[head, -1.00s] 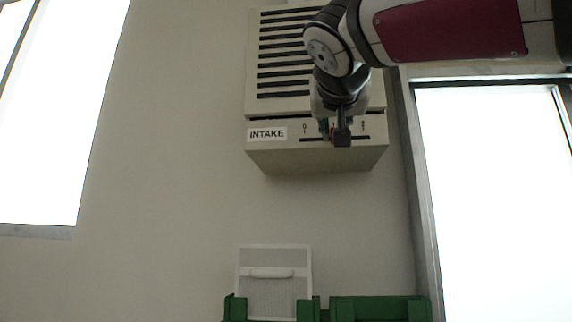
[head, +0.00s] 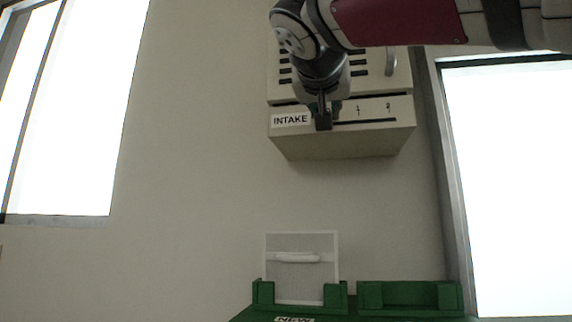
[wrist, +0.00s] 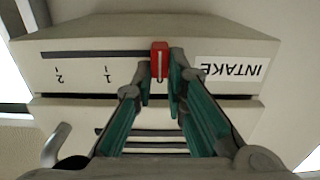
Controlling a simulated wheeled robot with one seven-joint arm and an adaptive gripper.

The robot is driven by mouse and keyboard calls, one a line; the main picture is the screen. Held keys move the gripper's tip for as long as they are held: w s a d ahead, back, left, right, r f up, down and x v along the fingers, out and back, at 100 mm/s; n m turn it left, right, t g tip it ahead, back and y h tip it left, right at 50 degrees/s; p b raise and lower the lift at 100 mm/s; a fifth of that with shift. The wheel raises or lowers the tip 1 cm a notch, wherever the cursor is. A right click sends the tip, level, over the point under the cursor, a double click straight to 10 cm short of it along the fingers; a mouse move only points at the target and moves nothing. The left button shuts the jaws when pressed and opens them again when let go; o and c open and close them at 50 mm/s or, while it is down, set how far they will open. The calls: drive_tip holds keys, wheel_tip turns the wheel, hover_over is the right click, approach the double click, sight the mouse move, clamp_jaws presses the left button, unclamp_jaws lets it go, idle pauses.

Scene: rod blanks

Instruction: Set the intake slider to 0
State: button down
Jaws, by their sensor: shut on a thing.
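The intake unit (head: 340,145) is a beige wall box with an INTAKE label (head: 290,120) and a dark horizontal slot (head: 368,121). Its red slider knob (wrist: 159,60) shows in the wrist view, which is upside down, at the slot's label end. My gripper (head: 322,118) is shut on this knob, with a finger on each side (wrist: 160,80). The marks 1 (wrist: 108,71) and 2 (wrist: 60,78) are clear of the knob. The 0 mark is hidden behind my gripper. The knob is hidden in the head view.
A grey handle (head: 390,62) stands out from the unit's upper panel. A bright window is at left and a bright framed opening at right. The wall beneath the unit is clear.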

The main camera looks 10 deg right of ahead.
drive_tip(key=c, duration=1.6)
unclamp_jaws()
drive_tip(key=shift+w+a, duration=0.1)
drive_tip(key=shift+a, duration=0.2)
drive_tip(key=v, duration=1.2)
